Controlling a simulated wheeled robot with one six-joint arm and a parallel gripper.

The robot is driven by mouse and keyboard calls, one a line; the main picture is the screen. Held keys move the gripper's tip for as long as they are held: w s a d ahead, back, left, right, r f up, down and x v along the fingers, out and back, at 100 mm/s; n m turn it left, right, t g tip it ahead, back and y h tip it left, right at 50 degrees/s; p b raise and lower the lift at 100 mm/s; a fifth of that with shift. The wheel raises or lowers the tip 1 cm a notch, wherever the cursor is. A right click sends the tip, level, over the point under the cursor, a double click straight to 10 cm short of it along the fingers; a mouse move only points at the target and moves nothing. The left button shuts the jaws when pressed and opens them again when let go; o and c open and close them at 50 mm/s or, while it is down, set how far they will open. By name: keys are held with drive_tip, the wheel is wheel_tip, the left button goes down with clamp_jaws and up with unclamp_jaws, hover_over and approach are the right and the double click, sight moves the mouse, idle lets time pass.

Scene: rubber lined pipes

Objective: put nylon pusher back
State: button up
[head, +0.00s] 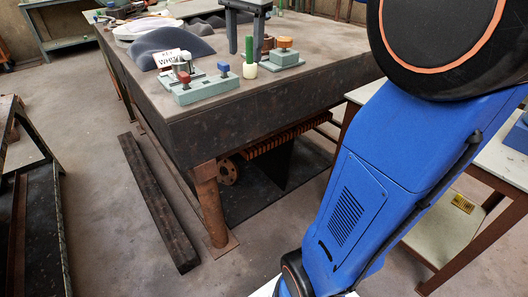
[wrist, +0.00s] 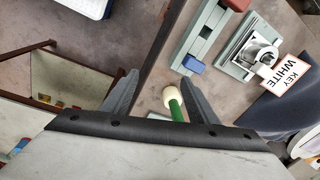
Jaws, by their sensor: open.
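The nylon pusher, seemingly the piece with a green shaft and a wider cream end (head: 249,70), stands upright on the dark bench, cream end down. In the wrist view its cream end (wrist: 171,97) and part of the green shaft show between my fingers, nearer the right one. My gripper (wrist: 160,77) is open, with nothing clamped. Whether a finger touches the shaft I cannot tell.
A grey-green block (head: 207,87) with red and blue pieces stands left of the pusher. A smaller block (head: 284,59) with an orange-brown piece is to its right.

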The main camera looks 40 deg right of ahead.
drive_tip(key=s+a+f+n+t, duration=0.1)
drive_tip(key=s+a+f+n, duration=0.2)
drive_tip(key=s+f, duration=0.4)
drive_tip(key=s+a+f+n+t, duration=0.1)
drive_tip(key=s+a+f+n, duration=0.2)
drive_tip(key=s+f+n, duration=0.3)
drive_tip(key=s+a+f+n+t, duration=0.1)
drive_tip(key=s+a+f+n, duration=0.2)
drive_tip(key=s+f, duration=0.6)
drive_tip(key=shift+a+f+n, duration=0.2)
drive_tip(key=shift+f+n, duration=0.5)
drive_tip(key=shift+n, duration=0.2)
